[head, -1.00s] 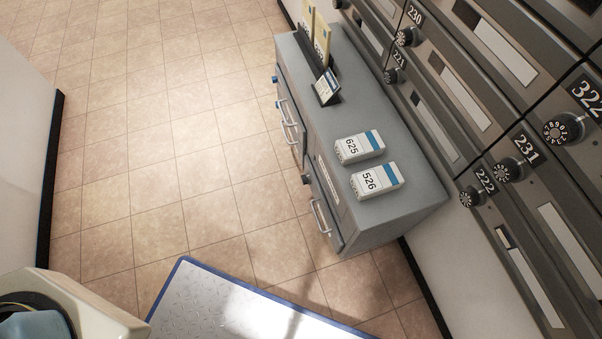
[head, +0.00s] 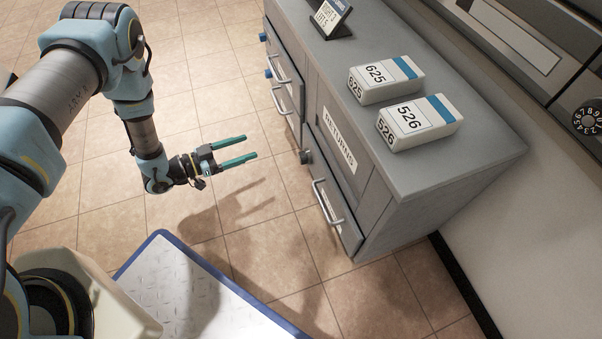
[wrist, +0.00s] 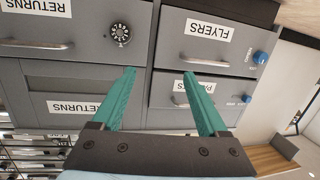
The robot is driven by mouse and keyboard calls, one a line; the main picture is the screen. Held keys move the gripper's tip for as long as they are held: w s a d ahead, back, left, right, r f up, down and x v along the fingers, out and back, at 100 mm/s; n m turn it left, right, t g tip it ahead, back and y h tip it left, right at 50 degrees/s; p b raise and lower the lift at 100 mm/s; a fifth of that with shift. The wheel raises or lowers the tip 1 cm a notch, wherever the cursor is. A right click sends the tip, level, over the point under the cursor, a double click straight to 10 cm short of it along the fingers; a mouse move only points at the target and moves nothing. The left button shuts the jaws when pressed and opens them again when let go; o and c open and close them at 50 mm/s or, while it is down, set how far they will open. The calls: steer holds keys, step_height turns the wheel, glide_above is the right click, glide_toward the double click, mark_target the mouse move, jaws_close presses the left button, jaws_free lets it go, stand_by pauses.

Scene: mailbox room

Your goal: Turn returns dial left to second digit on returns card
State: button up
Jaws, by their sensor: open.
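The returns dial is a small black numbered knob on the cabinet front. It shows in the wrist view (wrist: 120,34), on the drawer labelled RETURNS, and edge-on in the head view (head: 306,157). Its digits are too small to read. My gripper (head: 250,147) has two green fingers, open and empty, in front of the cabinet and apart from it. In the wrist view the fingers (wrist: 160,75) point toward the cabinet front, with the dial ahead and left of them. A small card in a black stand (head: 331,16) is on the cabinet top; its text is not legible.
The grey cabinet (head: 480,165) has drawers with projecting handles (head: 326,203). Two white boxes, marked 625 (head: 385,80) and 526 (head: 418,122), sit on top. Blue knobs (wrist: 260,57) are on the FLYERS side.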

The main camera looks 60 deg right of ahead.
mark_target(303, 158)
steer(key=s+a+f+m+g+b, duration=0.1)
steer(key=s+a+f+g+b, duration=0.1)
steer(key=s+f+g, duration=0.3)
steer(key=s+d+t+b, duration=0.1)
steer(key=s+d+b, duration=0.1)
steer(key=s+d, duration=0.5)
steer(key=shift+s+d+r+t+b, duration=0.35)
steer(key=shift+d+r+t+b, duration=0.05)
steer(key=shift+d, duration=0.5)
jaws_close()
